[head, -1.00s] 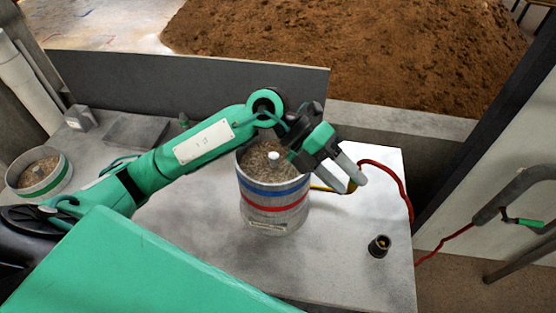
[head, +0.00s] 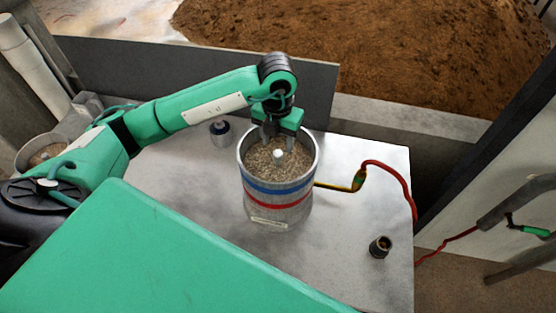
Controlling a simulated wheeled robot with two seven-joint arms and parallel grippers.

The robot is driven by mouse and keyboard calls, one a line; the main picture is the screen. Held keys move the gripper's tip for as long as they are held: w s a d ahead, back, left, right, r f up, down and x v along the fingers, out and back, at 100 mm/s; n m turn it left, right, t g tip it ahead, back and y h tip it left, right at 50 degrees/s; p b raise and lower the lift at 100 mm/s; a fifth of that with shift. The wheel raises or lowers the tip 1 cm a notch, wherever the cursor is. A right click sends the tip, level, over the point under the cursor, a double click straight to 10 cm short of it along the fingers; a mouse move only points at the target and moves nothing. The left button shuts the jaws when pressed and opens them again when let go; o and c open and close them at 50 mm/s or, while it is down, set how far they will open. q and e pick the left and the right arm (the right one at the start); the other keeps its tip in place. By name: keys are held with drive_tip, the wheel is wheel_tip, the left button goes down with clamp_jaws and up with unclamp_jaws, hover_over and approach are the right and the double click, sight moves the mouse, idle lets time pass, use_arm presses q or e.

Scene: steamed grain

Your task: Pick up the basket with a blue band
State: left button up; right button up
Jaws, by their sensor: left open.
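My right gripper is not in view.
Another basket (head: 45,150) stands at the far left, partly behind my arm. A black cup (head: 380,246) and a red hose (head: 405,190) with a yellow-green end are at right.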

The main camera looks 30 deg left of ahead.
sight(278, 152)
use_arm(q)
wheel_tip(278, 152, down, 2)
drive_tip(key=shift+f, duration=0.1)
drive_tip(key=shift+f+p, duration=0.15)
drive_tip(key=shift+p, duration=0.4)
wheel_tip(278, 152, down, 4)
drive_tip(key=p, duration=0.2)
drive_tip(key=shift+s+p, duration=0.1)
drive_tip(key=shift+p, duration=0.2)
drive_tip(key=shift+f, duration=0.45)
drive_tip(key=shift+c, duration=0.2)
clamp_jaws()
drive_tip(key=shift+r, duration=0.1)
